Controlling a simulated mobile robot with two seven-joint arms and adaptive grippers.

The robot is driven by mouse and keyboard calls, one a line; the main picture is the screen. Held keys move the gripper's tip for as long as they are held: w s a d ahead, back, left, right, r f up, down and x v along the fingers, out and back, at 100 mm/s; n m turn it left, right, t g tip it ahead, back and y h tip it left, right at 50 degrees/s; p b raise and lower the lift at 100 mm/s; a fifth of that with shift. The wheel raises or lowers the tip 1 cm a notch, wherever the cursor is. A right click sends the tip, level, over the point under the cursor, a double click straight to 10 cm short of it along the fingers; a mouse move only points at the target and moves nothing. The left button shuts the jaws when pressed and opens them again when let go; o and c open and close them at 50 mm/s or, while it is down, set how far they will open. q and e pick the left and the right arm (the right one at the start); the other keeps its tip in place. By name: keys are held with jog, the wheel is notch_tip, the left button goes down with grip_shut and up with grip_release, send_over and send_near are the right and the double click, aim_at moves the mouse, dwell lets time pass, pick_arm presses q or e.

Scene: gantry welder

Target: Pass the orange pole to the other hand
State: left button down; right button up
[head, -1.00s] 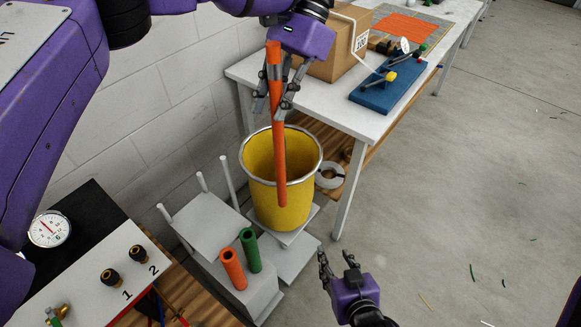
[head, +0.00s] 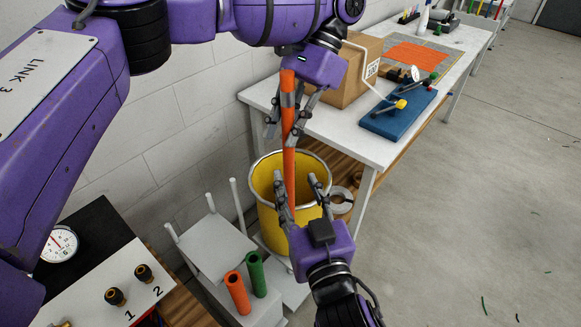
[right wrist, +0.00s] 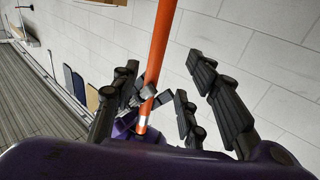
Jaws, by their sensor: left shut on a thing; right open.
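The orange pole (head: 289,160) hangs nearly upright in the head view, in front of the yellow bin (head: 268,220). My left gripper (head: 288,122) is shut on its upper part, near a grey band. My right gripper (head: 299,184) is open, with its fingers pointing up around the pole's lower part. The pole's lower end is hidden or hard to make out behind the right gripper. In the right wrist view the pole (right wrist: 159,45) runs between my open right fingers, closer to the left ones. I cannot tell whether they touch it.
A white table (head: 349,140) with a cardboard box (head: 352,75) and a blue fixture (head: 398,113) stands behind. A grey stand (head: 215,252) with upright pegs and short orange (head: 238,292) and green (head: 257,274) tubes is left of my right gripper.

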aim_at(287, 161)
jog(key=x, duration=0.9)
jog(key=shift+w, duration=0.1)
jog(key=shift+c, duration=0.2)
jog(key=shift+a, duration=0.1)
grip_shut()
pick_arm(q)
jog(key=c, duration=1.5)
grip_release()
jog(key=shift+c, duration=0.2)
